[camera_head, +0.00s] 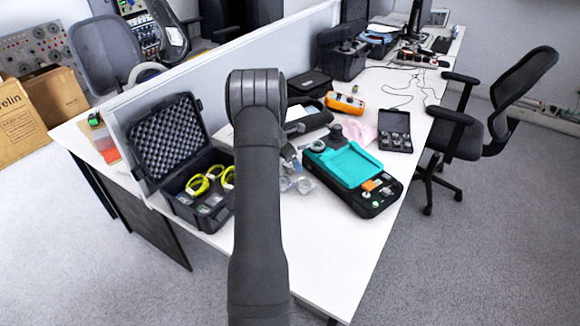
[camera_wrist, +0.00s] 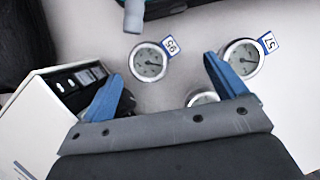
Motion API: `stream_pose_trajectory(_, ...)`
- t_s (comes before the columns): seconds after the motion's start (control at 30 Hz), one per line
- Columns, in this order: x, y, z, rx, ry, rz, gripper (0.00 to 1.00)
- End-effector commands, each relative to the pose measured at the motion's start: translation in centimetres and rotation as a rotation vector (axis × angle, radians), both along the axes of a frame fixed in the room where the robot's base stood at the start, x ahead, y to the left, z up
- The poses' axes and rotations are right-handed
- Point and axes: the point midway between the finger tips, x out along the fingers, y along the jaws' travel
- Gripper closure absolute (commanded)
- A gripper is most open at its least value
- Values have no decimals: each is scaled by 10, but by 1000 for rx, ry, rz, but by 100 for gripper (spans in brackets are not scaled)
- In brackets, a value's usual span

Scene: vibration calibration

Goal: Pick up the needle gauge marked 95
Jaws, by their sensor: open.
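The needle gauge marked 95 (camera_wrist: 148,62) is a round silver dial with a blue-edged white tag, on the white table in the wrist view. My gripper (camera_wrist: 161,69) has two blue fingers spread wide and nothing held. The gauge shows between the fingertips, a little nearer the left one; I cannot tell the height above it. A second gauge (camera_wrist: 240,58), with a tag that seems to read 57, lies beyond the right finger. A third gauge (camera_wrist: 202,98) is partly hidden by my gripper. In the head view, my arm hides most of the gripper; small clear round shapes (camera_head: 303,185) show beside it.
A white box with dark slots (camera_wrist: 62,88) stands close to the left finger. In the head view, an open black case (camera_head: 165,130) is left of my arm, and a teal-topped black case (camera_head: 350,163) is right. The table's front part (camera_head: 320,250) is clear.

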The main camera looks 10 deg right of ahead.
Motion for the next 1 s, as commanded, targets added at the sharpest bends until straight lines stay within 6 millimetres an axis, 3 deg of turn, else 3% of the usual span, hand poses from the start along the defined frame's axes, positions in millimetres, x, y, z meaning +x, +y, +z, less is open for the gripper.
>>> stream_pose_trajectory(0.43, 12, -13, -46, 2, 1, 0, 10)
stream_pose_trajectory(0.73, 13, -15, -50, 2, 0, 0, 10)
stream_pose_trajectory(1.0, 13, -14, -50, 2, 0, 0, 61)
